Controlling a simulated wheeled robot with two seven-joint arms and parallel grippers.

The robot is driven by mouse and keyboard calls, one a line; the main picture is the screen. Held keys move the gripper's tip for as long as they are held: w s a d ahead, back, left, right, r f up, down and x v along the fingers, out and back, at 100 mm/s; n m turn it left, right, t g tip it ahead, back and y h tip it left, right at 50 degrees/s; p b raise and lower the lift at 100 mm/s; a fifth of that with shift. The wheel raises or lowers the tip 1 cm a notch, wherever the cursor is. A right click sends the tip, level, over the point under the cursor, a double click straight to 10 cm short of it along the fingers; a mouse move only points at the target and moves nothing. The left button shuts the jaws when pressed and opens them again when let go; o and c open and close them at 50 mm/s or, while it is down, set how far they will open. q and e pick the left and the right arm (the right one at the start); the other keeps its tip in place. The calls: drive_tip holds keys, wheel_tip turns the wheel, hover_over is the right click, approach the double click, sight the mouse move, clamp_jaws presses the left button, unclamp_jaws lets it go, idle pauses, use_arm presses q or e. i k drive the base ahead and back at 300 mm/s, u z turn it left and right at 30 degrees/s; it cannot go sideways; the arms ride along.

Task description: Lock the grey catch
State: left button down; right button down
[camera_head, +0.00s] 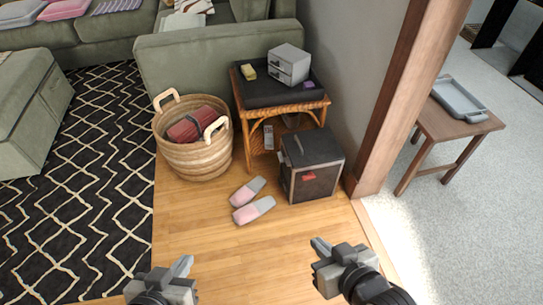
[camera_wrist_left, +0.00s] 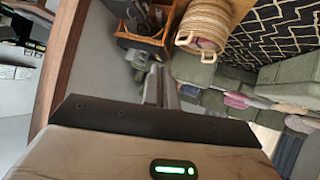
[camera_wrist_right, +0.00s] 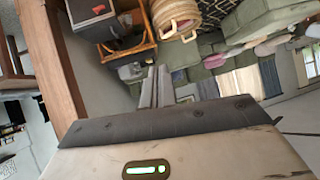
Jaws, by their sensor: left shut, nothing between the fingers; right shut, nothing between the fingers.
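I cannot make out a grey catch clearly. A dark box (camera_head: 313,170) with grey edges and a small red patch on its front stands on the wooden floor, right of the slippers. A small grey box (camera_head: 289,64) with dark marks on its front sits on the wicker side table's black tray. My left gripper (camera_head: 183,266) is shut and empty at the bottom of the head view, well short of both boxes. My right gripper (camera_head: 320,246) is shut and empty, nearer the dark box but apart from it. The dark box also shows in the right wrist view (camera_wrist_right: 92,27).
A wicker basket (camera_head: 194,158) with red cloth stands left of the side table (camera_head: 251,122). Pink-grey slippers (camera_head: 253,210) lie on the floor. A door frame (camera_head: 400,90) and a small table with a grey tray (camera_head: 459,99) are at right. The front floor is clear.

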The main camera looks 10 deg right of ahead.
sight(281, 158)
drive_tip(key=i, duration=0.6)
drive_tip(key=z, duration=0.6)
drive_tip(key=i, duration=1)
drive_tip(key=u, duration=0.05)
